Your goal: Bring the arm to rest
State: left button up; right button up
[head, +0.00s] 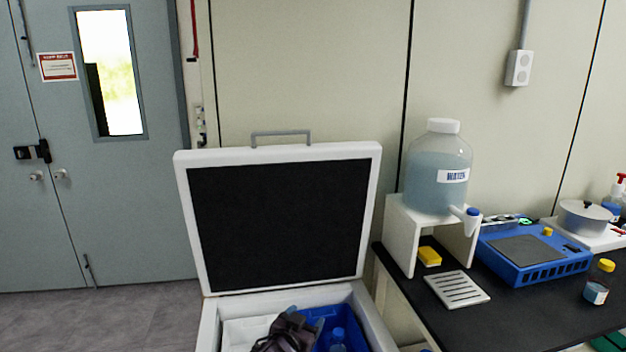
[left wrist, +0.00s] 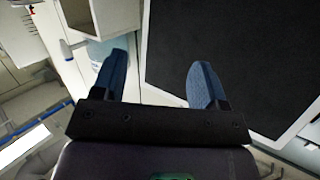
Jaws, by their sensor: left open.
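My left gripper (head: 305,317) shows at the bottom of the head view, in front of the open white chest. In the left wrist view its two blue fingers (left wrist: 160,85) are spread wide with nothing between them. The chest's lid (head: 280,215) stands raised, with a black inner face and a grey handle on top. The lid's black face (left wrist: 235,60) also fills the right of the left wrist view, beyond the fingers. Inside the chest are a blue bin (head: 355,322) and a blue-capped bottle (head: 338,340), partly hidden by my gripper. My right gripper is not in view.
A black bench (head: 520,318) stands right of the chest. It holds a water carboy (head: 436,185) on a white stand (head: 401,240), a yellow sponge (head: 429,256), a white drain rack (head: 457,289), a blue device (head: 540,262) and a small bottle (head: 597,290). Floor (head: 110,318) is clear at left.

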pick_arm(q)
notch_tip(320, 180, up, 5)
jog(key=m, duration=0.1)
jog(key=s+a+t+b, duration=0.1)
jog(key=s+a, duration=0.3)
jog(key=s+a+f+n+g+y+b, duration=0.1)
jog(key=s+a+f+n+y, duration=0.1)
jog(key=s+a+f, duration=0.5)
jog(key=s+a+f+n+g+y+b, duration=0.1)
jog(key=s+a+f, duration=0.6)
jog(key=s, duration=0.7)
jog(key=s+a+f+n+g+y+b, duration=0.2)
jog(key=s+a+f, duration=0.5)
jog(key=s, duration=0.4)
jog(key=shift+f+n+y+b, duration=0.4)
jog(key=shift+f+n, duration=0.1)
jog(key=shift+f, duration=0.25)
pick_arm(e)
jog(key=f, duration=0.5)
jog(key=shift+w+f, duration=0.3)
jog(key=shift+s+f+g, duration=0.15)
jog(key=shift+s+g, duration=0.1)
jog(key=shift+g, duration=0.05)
